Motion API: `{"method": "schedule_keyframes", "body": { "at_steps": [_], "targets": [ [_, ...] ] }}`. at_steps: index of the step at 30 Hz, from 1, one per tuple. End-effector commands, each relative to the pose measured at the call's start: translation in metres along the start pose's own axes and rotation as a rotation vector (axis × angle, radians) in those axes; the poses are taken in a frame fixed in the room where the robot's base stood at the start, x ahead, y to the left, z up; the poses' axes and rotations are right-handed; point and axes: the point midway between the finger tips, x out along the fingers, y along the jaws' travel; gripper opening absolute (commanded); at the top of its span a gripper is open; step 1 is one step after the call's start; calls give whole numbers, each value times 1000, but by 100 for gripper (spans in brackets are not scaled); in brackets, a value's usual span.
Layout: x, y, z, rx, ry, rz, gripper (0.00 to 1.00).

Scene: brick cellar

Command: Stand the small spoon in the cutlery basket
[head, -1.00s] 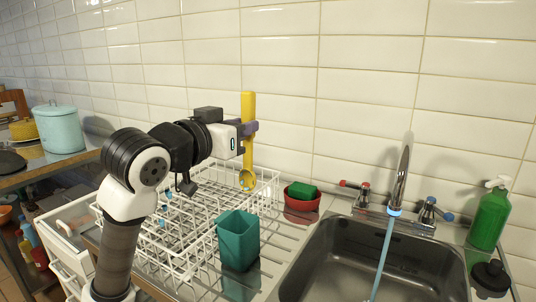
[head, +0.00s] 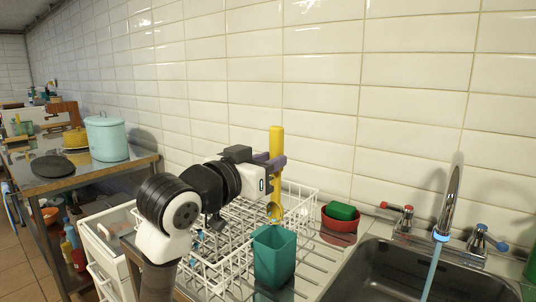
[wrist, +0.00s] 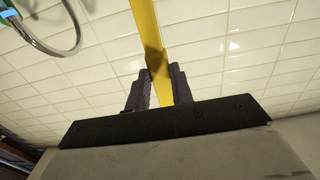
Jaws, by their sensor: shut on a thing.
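The small spoon is yellow and upright, handle up (head: 276,145) and bowl down. My gripper (head: 272,163) is shut on its handle; in the wrist view the yellow handle (wrist: 146,28) runs between the two dark fingers (wrist: 158,90). The cutlery basket (head: 274,258) is a teal open-topped square cup standing by the dish rack. The spoon's bowl shows just above the basket's back rim, apart from it. I cannot tell whether it is directly over the opening. The inside of the basket is mostly hidden.
A white wire dish rack (head: 219,265) lies behind and left of the basket. A red bowl with a green sponge (head: 339,221) stands to its right. The sink (head: 400,275) with a running tap (head: 449,205) is farther right. A tiled wall rises close behind.

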Motion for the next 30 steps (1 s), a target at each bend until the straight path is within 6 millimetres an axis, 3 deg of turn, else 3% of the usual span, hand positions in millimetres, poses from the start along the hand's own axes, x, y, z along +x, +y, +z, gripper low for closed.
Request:
{"method": "schedule_keyframes", "body": {
  "at_steps": [30],
  "targets": [
    [0, 0, 79, 1, 0, -1, 0]
  ]
}}
